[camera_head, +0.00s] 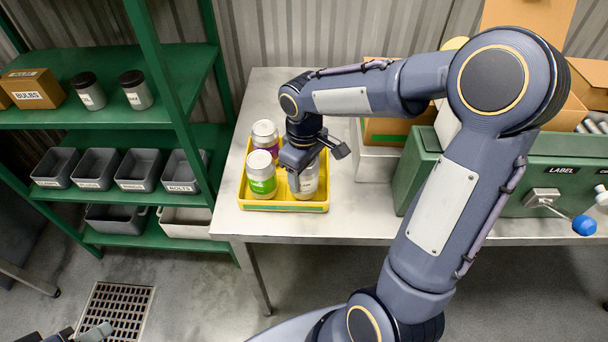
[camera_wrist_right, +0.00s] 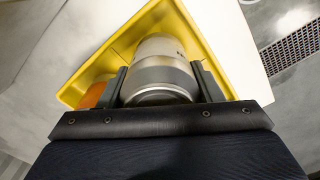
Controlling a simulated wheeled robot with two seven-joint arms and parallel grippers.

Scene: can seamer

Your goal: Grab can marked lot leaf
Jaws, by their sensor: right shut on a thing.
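A yellow tray (camera_head: 285,207) on the steel table holds cans with pale lids. One has a green label (camera_head: 261,180) at the front left. One has a purple label (camera_head: 265,142) behind it. My right gripper (camera_head: 312,156) is over the tray's right side, shut on a silver-grey can (camera_head: 308,183). In the right wrist view this can (camera_wrist_right: 160,68) sits between the two fingers, over the yellow tray. Its marking is too small and turned away to read. I cannot make out a leaf mark. Part of my left gripper (camera_head: 88,333) shows at the bottom left edge; its jaws are unclear.
A green machine (camera_head: 480,170) marked LABEL, with a crank, stands on the table at right. Cardboard boxes (camera_head: 385,128) are behind my right arm. A green shelf (camera_head: 150,82) at left holds two dark-lidded jars and grey bins.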

